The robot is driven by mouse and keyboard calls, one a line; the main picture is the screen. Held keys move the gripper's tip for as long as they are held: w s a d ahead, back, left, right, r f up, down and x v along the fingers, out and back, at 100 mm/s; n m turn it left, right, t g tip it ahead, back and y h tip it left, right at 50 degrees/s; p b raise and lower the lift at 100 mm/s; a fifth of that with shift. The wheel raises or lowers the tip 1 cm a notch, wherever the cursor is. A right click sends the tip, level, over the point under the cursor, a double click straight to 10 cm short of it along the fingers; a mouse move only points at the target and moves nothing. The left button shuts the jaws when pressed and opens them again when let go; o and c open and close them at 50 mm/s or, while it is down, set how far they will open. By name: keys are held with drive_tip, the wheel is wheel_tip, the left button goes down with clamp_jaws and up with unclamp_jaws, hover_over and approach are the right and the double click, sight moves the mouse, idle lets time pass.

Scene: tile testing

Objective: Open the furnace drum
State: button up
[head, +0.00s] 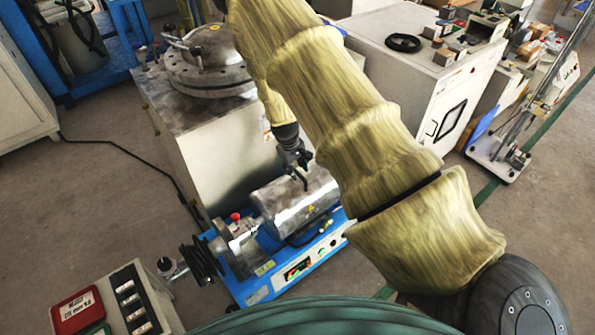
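My gripper (299,178) is small, black and pointed downward, just above or against a grey metal drum (293,207). I cannot tell if they touch. The drum is a horizontal cylinder on a blue base (270,287) with a control panel (298,268), and it looks closed. My arm covers its right end and part of the base. It is unclear whether my gripper's fingers are open or shut. A round metal lid (208,68) with a handle sits closed on a tall grey box (226,150) behind; this could also be the furnace.
A control box (142,312) with switches and a red panel (77,310) stands at the lower left. A black cable (128,153) crosses the floor. A white machine (393,85) stands at the back right, partly behind my arm.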

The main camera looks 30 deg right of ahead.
drive_tip(key=shift+d+f, duration=0.2)
drive_tip(key=shift+f, duration=0.7)
clamp_jaws()
